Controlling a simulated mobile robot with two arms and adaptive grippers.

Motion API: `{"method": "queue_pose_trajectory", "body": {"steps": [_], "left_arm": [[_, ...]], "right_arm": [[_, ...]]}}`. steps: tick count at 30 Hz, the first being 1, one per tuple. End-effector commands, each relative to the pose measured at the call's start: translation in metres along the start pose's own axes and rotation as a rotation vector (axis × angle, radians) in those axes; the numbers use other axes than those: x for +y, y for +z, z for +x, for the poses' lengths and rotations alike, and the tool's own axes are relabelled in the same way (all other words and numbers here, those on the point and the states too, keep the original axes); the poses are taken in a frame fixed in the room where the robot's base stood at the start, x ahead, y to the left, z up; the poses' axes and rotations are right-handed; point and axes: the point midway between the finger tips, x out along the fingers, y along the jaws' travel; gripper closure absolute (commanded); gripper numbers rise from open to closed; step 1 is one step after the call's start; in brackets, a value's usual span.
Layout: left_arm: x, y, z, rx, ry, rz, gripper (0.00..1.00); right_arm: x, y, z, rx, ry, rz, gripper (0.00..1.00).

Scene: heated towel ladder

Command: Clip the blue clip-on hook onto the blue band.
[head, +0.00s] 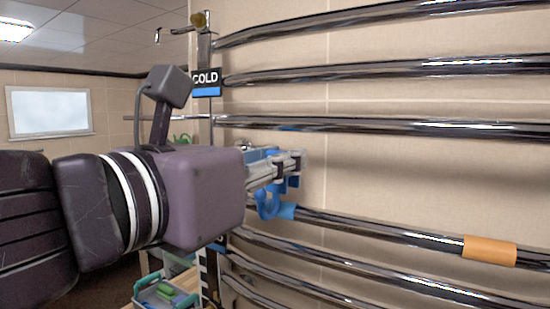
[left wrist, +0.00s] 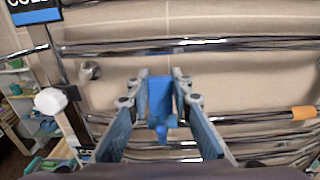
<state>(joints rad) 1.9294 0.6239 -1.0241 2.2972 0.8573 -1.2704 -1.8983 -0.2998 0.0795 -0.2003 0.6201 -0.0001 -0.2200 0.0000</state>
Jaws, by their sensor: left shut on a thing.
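My left gripper (head: 290,165) is shut on the blue clip-on hook (head: 267,203), whose curved lower part hangs below the fingers. In the left wrist view the hook (left wrist: 160,95) stands between the two fingertips (left wrist: 160,82). The blue band (head: 287,211) is around a chrome rail, just right of and behind the hook's lower curve in the head view. I cannot tell whether hook and band touch. The fingers hide part of the hook. In the left wrist view I cannot make out the band apart from the hook. My right gripper is not in view.
An orange band (head: 489,250) is on the same rail farther right. Several curved chrome rails run above and below, close to the tiled wall. A COLD sign (head: 206,82) is on the ladder's left upright. A tray with green items (head: 165,291) stands low at left.

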Motion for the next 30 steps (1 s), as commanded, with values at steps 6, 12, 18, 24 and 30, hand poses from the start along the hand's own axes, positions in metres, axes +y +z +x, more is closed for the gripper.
{"method": "queue_pose_trajectory", "body": {"steps": [6, 12, 18, 24, 30], "left_arm": [[0.000, -0.005, 0.000, 0.000, 0.000, 0.000, 1.00], [0.000, -0.009, 0.000, 0.000, 0.000, 0.000, 1.00], [0.000, -0.013, 0.000, 0.000, 0.000, 0.000, 1.00], [0.000, -0.017, 0.000, 0.000, 0.000, 0.000, 1.00], [0.000, -0.021, 0.000, 0.001, 0.000, 0.000, 1.00]], "right_arm": [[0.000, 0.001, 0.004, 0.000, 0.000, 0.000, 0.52], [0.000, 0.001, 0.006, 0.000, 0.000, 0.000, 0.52], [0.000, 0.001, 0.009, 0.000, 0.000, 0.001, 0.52], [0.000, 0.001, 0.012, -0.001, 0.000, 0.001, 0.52], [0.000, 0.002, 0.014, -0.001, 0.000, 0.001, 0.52]]}}
